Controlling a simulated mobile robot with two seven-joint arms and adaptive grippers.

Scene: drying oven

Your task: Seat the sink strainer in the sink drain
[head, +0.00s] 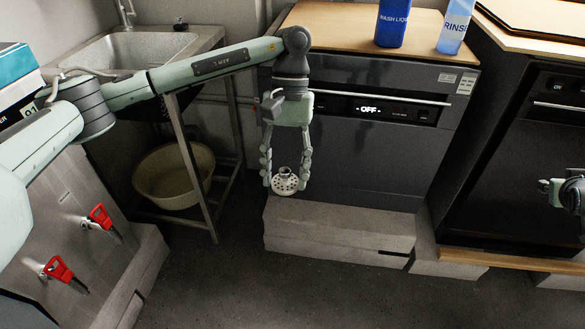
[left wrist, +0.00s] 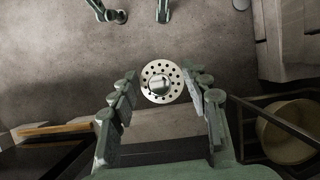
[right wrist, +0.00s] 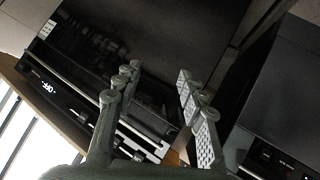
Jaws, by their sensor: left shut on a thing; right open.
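The sink strainer (head: 285,182) is a small light metal disc with holes and a knob. My left gripper (head: 285,184) is shut on it, fingers pointing down, in front of the dark appliance. In the left wrist view the strainer (left wrist: 162,81) sits between the fingertips, its perforated face and knob visible. The metal sink (head: 118,50) is at the upper left of the head view, behind my left arm; I cannot make out its drain. My right gripper (head: 567,190) is at the right edge, partly cut off. In the right wrist view it is open and empty (right wrist: 159,70).
A dark appliance (head: 375,135) reading OFF carries a wooden top with a blue bottle (head: 393,22) and a rinse bottle (head: 455,25). A cream basin (head: 172,176) sits under the sink. Red valve handles (head: 100,216) are at lower left. The front floor is clear.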

